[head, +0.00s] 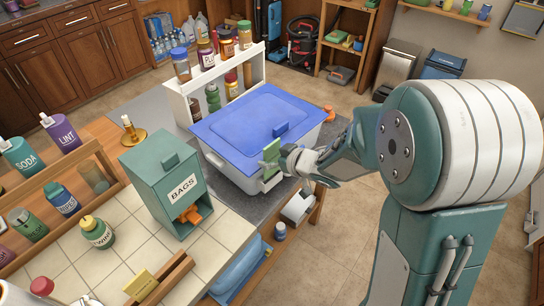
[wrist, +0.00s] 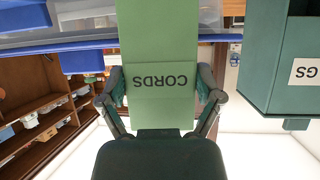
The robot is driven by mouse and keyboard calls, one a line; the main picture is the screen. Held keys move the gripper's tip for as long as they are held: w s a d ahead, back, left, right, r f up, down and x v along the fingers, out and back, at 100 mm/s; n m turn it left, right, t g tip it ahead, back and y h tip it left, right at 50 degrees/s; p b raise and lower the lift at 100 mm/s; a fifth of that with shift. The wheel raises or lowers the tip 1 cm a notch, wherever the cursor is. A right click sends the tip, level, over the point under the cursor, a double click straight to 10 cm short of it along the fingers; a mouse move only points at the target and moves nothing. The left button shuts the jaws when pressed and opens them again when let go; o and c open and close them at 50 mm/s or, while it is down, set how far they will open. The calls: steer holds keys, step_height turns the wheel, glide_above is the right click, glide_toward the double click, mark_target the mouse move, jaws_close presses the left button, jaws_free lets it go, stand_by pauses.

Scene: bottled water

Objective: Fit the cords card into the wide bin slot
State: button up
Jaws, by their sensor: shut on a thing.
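The cords card (head: 271,151) is a light green plate upright at the front of the wide bin. In the wrist view the card (wrist: 159,50) fills the middle, its CORDS lettering upside down. My gripper (head: 284,161) is shut on it, with a finger at each side edge in the wrist view (wrist: 161,88). The wide bin (head: 232,172) is a clear tub with a blue lid (head: 250,112). A pale holder (head: 269,183) on its front wall sits just below the card; my gripper partly hides it. I cannot tell whether the card's lower edge touches the slot.
A teal BAGS box (head: 165,180) stands left of the bin, and it is at the right in the wrist view (wrist: 270,60). A white rack (head: 178,98) with jars stands behind the bin. An orange object (head: 329,113) lies right of it. A tiled counter (head: 130,240) is front left.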

mark_target(272, 174)
steer(key=shift+f, duration=1.35)
stand_by(0.3)
steer(key=shift+r, duration=1.1)
steer(key=shift+f, duration=2)
stand_by(0.8)
steer(key=o, duration=0.6)
steer(key=shift+o, duration=0.2)
steer(key=v, duration=1.1)
steer(key=shift+s+d+r, duration=0.2)
steer(key=shift+d, duration=0.15)
